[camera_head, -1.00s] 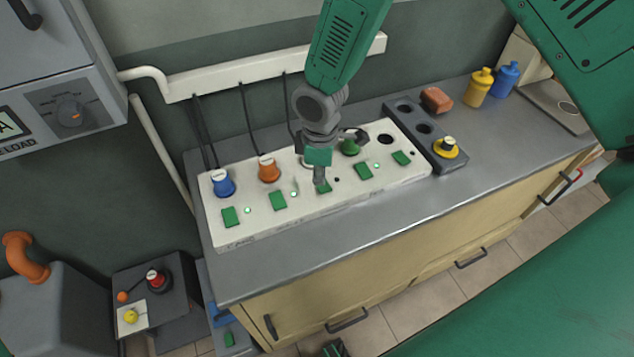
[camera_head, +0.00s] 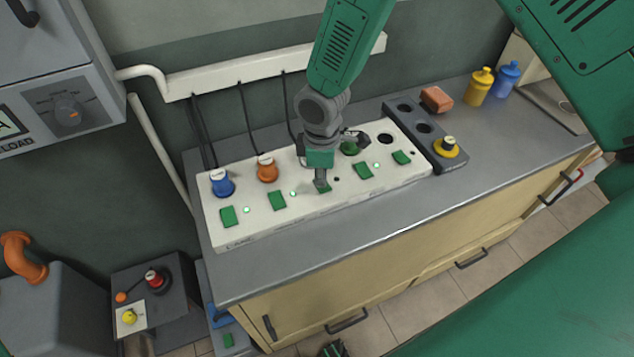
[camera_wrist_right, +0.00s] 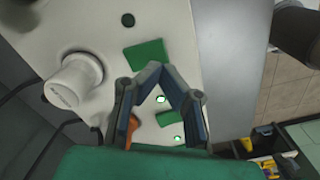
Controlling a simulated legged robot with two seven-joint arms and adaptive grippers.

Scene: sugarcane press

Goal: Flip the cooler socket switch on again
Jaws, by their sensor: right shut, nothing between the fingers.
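A white socket strip (camera_head: 290,225) lies on the grey counter, with a row of green rocker switches. The middle green switch (camera_head: 325,188) is partly hidden under my right gripper (camera_head: 321,186); the lamp (camera_head: 336,179) beside it is dark. In the right wrist view, this switch (camera_wrist_right: 147,55) lies just beyond the fingertips, near a white plug (camera_wrist_right: 78,82) and the dark lamp (camera_wrist_right: 127,20). My right gripper is shut and empty, its fingertips at or just above the switch; contact cannot be told. The strip's labels are unreadable. My left gripper is not in view.
A blue plug (camera_head: 222,185), an orange plug (camera_head: 268,170) and a green plug (camera_head: 350,147) stand in the strip. Lamps are lit by three other switches. A dark socket block (camera_head: 425,140) with a yellow plug (camera_head: 446,147) stands right. The counter front is clear.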

